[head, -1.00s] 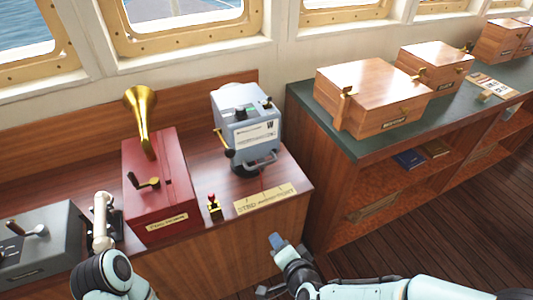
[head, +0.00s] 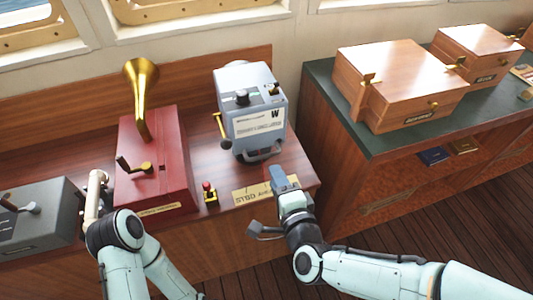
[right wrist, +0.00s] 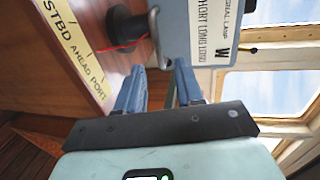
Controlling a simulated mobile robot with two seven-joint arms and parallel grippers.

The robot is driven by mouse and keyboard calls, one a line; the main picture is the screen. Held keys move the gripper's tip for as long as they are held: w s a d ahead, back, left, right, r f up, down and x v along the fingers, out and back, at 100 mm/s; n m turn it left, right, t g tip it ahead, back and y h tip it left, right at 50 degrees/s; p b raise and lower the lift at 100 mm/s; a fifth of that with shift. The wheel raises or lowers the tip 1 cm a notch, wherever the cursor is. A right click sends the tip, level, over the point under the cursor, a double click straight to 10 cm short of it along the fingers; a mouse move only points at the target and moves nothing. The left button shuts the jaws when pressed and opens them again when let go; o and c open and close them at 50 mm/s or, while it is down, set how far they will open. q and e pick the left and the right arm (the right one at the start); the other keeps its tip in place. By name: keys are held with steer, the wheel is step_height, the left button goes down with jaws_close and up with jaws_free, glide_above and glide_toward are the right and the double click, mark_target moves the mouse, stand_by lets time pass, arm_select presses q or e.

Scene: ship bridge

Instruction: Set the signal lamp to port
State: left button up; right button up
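The signal lamp (head: 252,118) is a blue-grey box on the wooden console, with a label marked W on its front. A brass lever with a black knob (head: 225,143) is on its left side. A dark handle (head: 264,156) sits low at its front; in the right wrist view, a dark knob (right wrist: 122,28) shows beside a thin red strip. The brass plate (head: 246,195) reads STBD, AHEAD, PORT from left to right. My right gripper (head: 278,176) is at the plate's right part, in front of the lamp. Its blue fingers (right wrist: 158,88) are apart and empty.
A red box with a brass horn (head: 158,165) stands left of the lamp. A small red-topped switch (head: 209,192) is near the front edge. A grey lever box (head: 35,222) is at far left. Wooden boxes (head: 400,85) stand on the green-topped cabinet (head: 325,105) at right.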

mark_target(265, 157)
steer(key=x, duration=0.8)
steer(key=shift+w+a+f, duration=0.1)
steer(key=shift+w+f, duration=0.15)
steer(key=shift+w, duration=0.05)
steer(key=shift+b, duration=0.3)
jaws_close()
